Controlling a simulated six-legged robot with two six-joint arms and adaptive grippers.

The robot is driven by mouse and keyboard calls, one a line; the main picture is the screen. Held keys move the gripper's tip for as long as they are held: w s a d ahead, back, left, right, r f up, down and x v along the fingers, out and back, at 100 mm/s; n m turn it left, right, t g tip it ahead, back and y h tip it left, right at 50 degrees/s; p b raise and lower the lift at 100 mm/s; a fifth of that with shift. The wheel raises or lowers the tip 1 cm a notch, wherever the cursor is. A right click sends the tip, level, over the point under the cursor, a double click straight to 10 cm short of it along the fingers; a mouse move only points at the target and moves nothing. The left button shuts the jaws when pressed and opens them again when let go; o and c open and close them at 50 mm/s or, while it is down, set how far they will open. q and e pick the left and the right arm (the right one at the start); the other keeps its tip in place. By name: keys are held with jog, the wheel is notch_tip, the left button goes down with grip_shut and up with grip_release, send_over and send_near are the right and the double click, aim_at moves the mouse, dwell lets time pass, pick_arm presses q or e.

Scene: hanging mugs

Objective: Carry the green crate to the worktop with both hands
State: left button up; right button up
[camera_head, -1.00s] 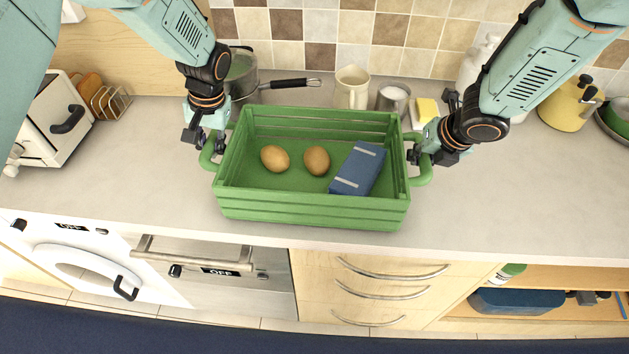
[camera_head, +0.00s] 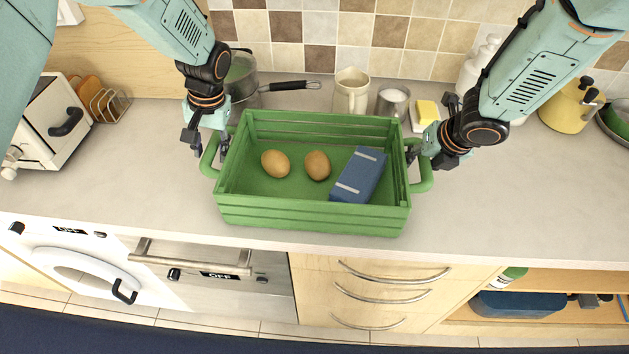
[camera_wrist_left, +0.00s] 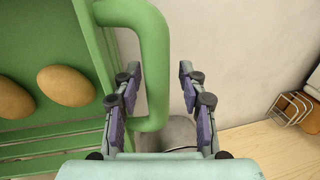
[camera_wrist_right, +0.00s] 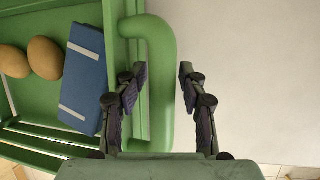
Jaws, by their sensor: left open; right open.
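The green crate (camera_head: 312,219) stands on the worktop (camera_head: 500,200), its front side close to the front edge. Two brown potato-like items (camera_head: 275,164) and a blue box with pale bands (camera_head: 358,175) lie in it. My left gripper (camera_head: 208,150) is open at the crate's left handle (camera_wrist_left: 155,60); in the left wrist view the handle's bar lies between the open fingers (camera_wrist_left: 158,90), nearer one finger. My right gripper (camera_head: 415,154) is open at the right handle (camera_wrist_right: 162,70); in the right wrist view its fingers (camera_wrist_right: 160,90) stand either side of the bar.
Behind the crate stand a pot (camera_head: 241,75), a cream jug (camera_head: 350,90), a metal cup (camera_head: 392,102) and a yellow sponge (camera_head: 427,113). A toaster (camera_head: 57,125) and toast rack (camera_head: 104,104) are at left, a yellow kettle (camera_head: 569,106) at right. The worktop right of the crate is clear.

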pick_arm(q)
jog(key=r, duration=0.2)
jog(key=d+r, duration=0.1)
jog(key=r, duration=0.4)
jog(key=shift+s+d, duration=0.15)
pick_arm(e)
jog(key=shift+s, duration=0.1)
pick_arm(q)
jog(key=shift+r, duration=0.1)
pick_arm(e)
jog(key=v, duration=0.9)
jog(key=shift+f, duration=0.1)
jog(key=v, duration=0.3)
